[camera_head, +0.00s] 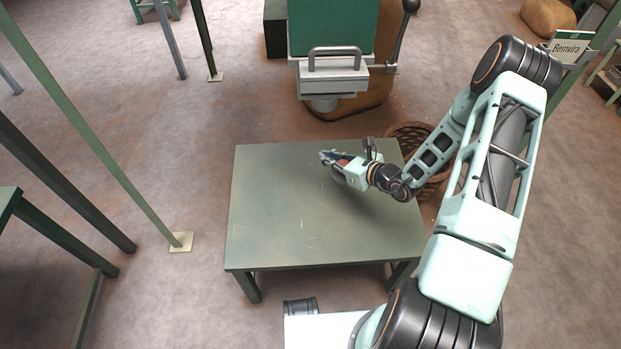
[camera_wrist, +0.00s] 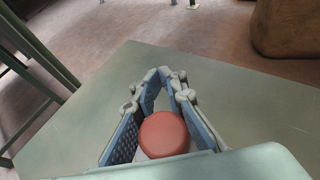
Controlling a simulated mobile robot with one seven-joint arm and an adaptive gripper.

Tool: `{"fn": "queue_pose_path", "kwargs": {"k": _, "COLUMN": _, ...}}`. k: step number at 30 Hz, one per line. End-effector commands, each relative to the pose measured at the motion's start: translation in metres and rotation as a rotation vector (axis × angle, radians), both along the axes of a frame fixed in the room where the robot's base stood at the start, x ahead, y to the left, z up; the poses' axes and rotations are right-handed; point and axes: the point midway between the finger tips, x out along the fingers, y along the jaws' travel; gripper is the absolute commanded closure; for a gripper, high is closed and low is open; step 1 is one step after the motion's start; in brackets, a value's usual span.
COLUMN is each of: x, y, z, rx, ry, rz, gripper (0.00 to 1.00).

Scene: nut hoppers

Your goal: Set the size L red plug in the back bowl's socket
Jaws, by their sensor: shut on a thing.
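The red plug (camera_wrist: 164,135) shows a round, smooth red end in the wrist view, low between my fingers and close to the palm. In the head view only a small red patch of it (camera_head: 343,161) shows between the fingers. My gripper (camera_head: 326,157) is shut on it and holds it above the far right part of the green table; the fingers (camera_wrist: 158,75) also show in the wrist view, their tips close together beyond the plug. The plug's lower part is hidden, and I cannot read its size mark. I cannot make out a bowl or socket in either view.
The green table (camera_head: 290,220) has a bare top. A green machine (camera_head: 333,28) with a grey handled front and a lever stands behind it. A wicker basket (camera_head: 432,185) stands at its right, partly behind my arm. Green posts (camera_head: 110,150) rise at the left.

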Motion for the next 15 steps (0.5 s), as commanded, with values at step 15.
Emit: {"fn": "queue_pose_path", "kwargs": {"k": 15, "x": 0.009, "y": 0.050, "z": -0.059, "rx": 0.002, "ry": 0.000, "rz": 0.001, "gripper": 1.00}}
